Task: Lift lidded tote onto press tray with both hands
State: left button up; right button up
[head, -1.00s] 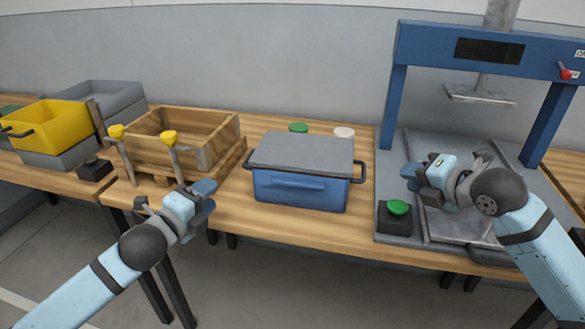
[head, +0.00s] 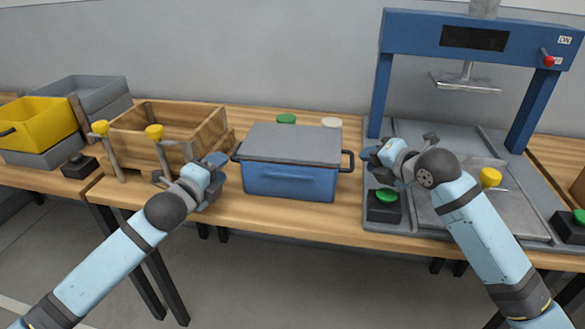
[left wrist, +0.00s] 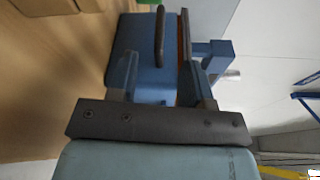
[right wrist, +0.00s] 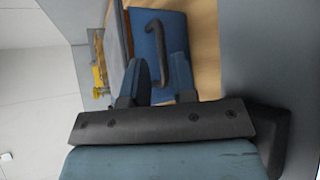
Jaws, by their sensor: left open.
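The blue tote (head: 290,182) with a grey lid (head: 292,144) stands on the wooden bench, a dark handle at each end. My left gripper (head: 216,160) is open just left of the tote; in the left wrist view the left handle (left wrist: 159,38) lies ahead, between the spread fingers (left wrist: 160,78). My right gripper (head: 368,156) is open just right of the tote; in the right wrist view the right handle (right wrist: 158,45) lies ahead of the parted fingers (right wrist: 158,78). The grey press tray (head: 512,202) is under the blue press, partly hidden by my right arm.
A wooden crate (head: 218,130) with yellow-topped posts stands left of the tote, near my left gripper. A yellow bin (head: 40,122) is further left. A green button box (head: 384,206) sits at the press's front left. The press frame (head: 372,95) rises behind my right gripper.

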pick_arm(q)
jog(key=x, duration=0.5)
jog(key=shift+w+d, duration=0.1)
jog(key=shift+w, duration=0.15)
pick_arm(e)
jog(key=x, duration=0.5)
jog(key=shift+w+a+f, duration=0.15)
jog(key=shift+w, duration=0.1)
pick_arm(q)
jog(key=c, duration=0.3)
pick_arm(e)
jog(key=c, duration=0.3)
pick_arm(q)
grip_shut()
pick_arm(e)
grip_shut()
pick_arm(q)
jog(key=shift+r, duration=0.1)
